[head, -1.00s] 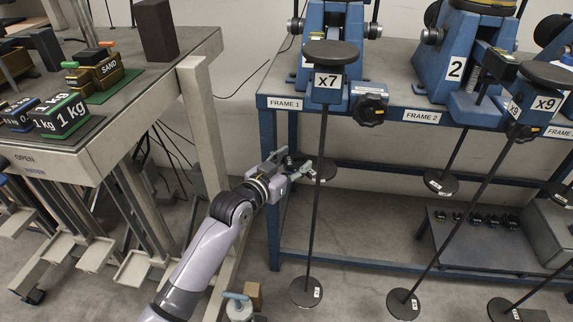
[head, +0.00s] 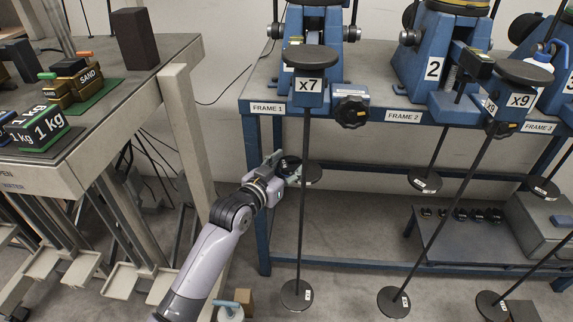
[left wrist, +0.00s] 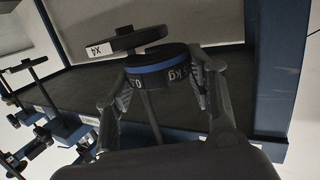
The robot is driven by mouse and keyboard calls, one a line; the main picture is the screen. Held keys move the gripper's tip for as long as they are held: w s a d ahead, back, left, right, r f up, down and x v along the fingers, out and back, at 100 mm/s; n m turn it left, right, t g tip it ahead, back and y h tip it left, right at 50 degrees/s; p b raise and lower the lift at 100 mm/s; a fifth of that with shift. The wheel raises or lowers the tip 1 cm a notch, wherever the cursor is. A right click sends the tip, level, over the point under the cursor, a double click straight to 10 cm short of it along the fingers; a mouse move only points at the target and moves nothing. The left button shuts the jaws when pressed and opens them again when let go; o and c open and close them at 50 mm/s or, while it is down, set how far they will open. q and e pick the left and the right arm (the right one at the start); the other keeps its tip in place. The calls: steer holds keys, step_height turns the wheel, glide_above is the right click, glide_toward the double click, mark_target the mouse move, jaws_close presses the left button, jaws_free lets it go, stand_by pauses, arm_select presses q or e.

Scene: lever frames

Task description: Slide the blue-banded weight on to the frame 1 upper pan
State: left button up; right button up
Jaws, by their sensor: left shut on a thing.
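The blue-banded weight is a black disc with a blue band (left wrist: 157,68) in the left wrist view. My left gripper (left wrist: 160,88) is shut on it, one finger on each side. In the head view the gripper (head: 291,172) is beside the frame 1 rod, below the x7 block (head: 309,85), and the weight shows small and dark. The frame 1 upper pan (head: 312,174) is a small dark disc right beside the gripper. In the left wrist view a pan marked X4 (left wrist: 128,41) is close to the weight; whether they touch I cannot tell. My right gripper is out of view.
A lower pan (head: 296,294) hangs near the floor under frame 1. Frame 2's pans and rods hang to the right. The blue rack leg (head: 262,200) is just left of the gripper. A side table (head: 150,85) with sand and 1 kg blocks stands at the left.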

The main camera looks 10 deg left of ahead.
mark_target(299, 164)
arm_select(q)
steer(key=shift+w+d+r, duration=0.1)
steer(key=shift+d+r, duration=0.05)
steer(key=shift+d, duration=0.15)
steer(key=shift+w+d, duration=0.15)
steer(key=shift+d, duration=0.2)
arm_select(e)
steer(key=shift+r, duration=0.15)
arm_select(q)
steer(key=shift+w+d, duration=0.1)
steer(key=shift+d, duration=0.25)
steer(key=shift+w+d, duration=0.1)
steer(key=shift+d, duration=0.05)
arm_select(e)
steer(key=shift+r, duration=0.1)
arm_select(q)
steer(key=shift+d+p, duration=0.1)
steer(key=shift+p, duration=0.2)
steer(key=shift+w+d, duration=0.1)
steer(key=shift+d, duration=0.05)
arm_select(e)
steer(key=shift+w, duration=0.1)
arm_select(q)
steer(key=shift+d, duration=0.25)
steer(key=shift+w, duration=0.1)
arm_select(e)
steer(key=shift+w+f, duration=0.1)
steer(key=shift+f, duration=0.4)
arm_select(q)
steer(key=shift+d, duration=0.1)
